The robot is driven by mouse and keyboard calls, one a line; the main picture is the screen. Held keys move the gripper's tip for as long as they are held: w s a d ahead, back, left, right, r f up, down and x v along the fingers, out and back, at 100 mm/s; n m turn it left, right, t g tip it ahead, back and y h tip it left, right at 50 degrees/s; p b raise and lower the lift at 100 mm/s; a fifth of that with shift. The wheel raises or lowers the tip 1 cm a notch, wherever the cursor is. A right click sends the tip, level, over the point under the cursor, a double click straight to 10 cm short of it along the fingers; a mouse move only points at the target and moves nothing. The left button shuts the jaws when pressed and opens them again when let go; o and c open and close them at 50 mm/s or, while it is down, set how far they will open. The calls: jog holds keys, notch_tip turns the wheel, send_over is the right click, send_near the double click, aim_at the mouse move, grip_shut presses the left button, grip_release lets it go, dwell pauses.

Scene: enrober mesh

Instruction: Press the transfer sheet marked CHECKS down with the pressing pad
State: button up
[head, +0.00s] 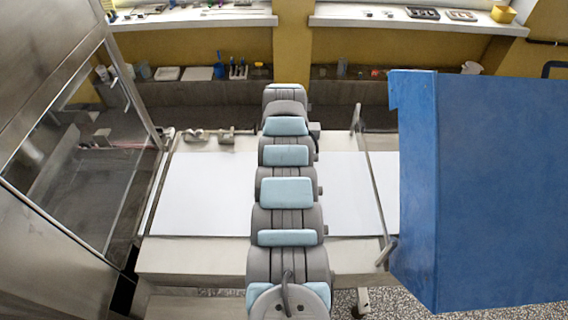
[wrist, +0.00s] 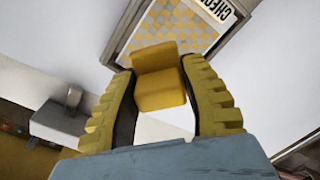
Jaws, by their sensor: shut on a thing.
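In the wrist view, my gripper (wrist: 158,68) has its two yellow ridged fingers shut on a yellow block (wrist: 160,92), which I take to be the pressing pad. The transfer sheet marked CHECKS (wrist: 180,22) lies just beyond the pad at the top of the wrist view. In the head view, my arm hides the gripper, pad and sheet.
A white belt (head: 200,195) runs across under my arm. A large blue housing (head: 480,190) stands at the right, and a metal-framed glass panel (head: 75,165) at the left. Shelves with small items (head: 190,16) line the back wall.

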jog(key=shift+r+p, duration=1.25)
jog(key=shift+r, duration=0.45)
jog(key=shift+f, duration=0.15)
jog(key=shift+s+f+p, duration=0.3)
jog(key=shift+f+p, duration=0.2)
jog(key=shift+p, duration=0.45)
jog(key=shift+s+f+p, duration=0.25)
jog(key=shift+f+p, duration=0.05)
jog(key=shift+f, duration=0.3)
jog(key=shift+s+f+p, duration=0.25)
jog(key=shift+f, duration=0.35)
jog(key=shift+s+f, duration=0.2)
jog(key=shift+f, duration=0.35)
jog(key=shift+s+f, duration=0.15)
jog(key=shift+f, duration=0.35)
jog(key=shift+f+b, duration=0.3)
jog(key=shift+f, duration=0.4)
jog(key=shift+r, duration=0.15)
